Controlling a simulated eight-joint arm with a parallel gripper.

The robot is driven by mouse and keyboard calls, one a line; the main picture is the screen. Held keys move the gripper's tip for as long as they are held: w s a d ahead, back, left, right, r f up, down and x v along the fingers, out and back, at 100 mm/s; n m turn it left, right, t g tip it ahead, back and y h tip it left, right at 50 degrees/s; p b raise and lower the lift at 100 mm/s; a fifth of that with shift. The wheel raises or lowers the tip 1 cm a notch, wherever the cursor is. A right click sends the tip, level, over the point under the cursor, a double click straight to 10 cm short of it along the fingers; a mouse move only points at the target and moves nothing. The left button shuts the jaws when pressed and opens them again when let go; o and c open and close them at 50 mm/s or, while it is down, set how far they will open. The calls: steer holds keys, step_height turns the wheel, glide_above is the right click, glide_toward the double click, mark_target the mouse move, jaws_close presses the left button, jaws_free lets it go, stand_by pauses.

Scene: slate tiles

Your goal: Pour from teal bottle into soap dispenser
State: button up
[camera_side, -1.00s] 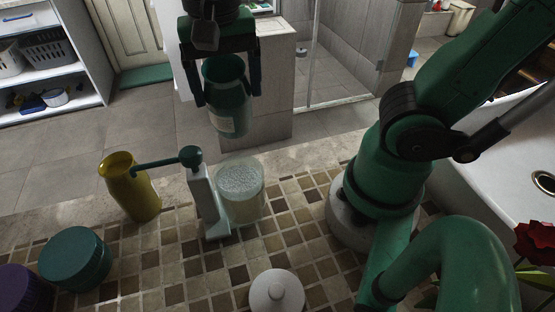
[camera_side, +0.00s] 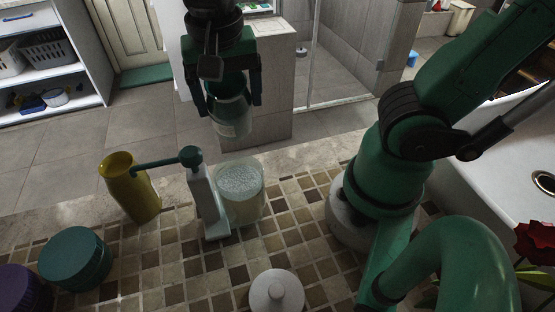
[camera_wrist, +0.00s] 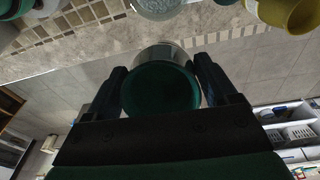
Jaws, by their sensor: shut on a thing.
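My gripper (camera_side: 228,90) is shut on the teal bottle (camera_side: 232,118), which has a pale band near its lower end. It holds the bottle tilted in the air, above and behind the counter objects. In the wrist view the bottle (camera_wrist: 160,88) shows as a dark teal disc between the fingers (camera_wrist: 161,85). A white, upright pump-like soap dispenser (camera_side: 205,200) with a teal head and long arm pointing left stands on the tiles. Right beside it is a clear container (camera_side: 240,203) with whitish, bubbly content, apart from the bottle. I see no stream.
A yellow open vessel (camera_side: 130,187) stands left, under the pump's arm. A teal jar (camera_side: 75,258) and a purple one (camera_side: 22,290) are at front left. A white lidded pot (camera_side: 276,292) is at the front. Bare tiles (camera_side: 290,225) lie right of the clear container.

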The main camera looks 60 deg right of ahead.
mark_target(231, 120)
steer(key=shift+f+t+h, duration=0.5)
steer(key=shift+f+h, duration=0.2)
steer(key=shift+f, duration=0.25)
steer(key=shift+f+t+h, duration=0.35)
steer(key=shift+t+h, duration=0.05)
steer(key=shift+h, duration=0.2)
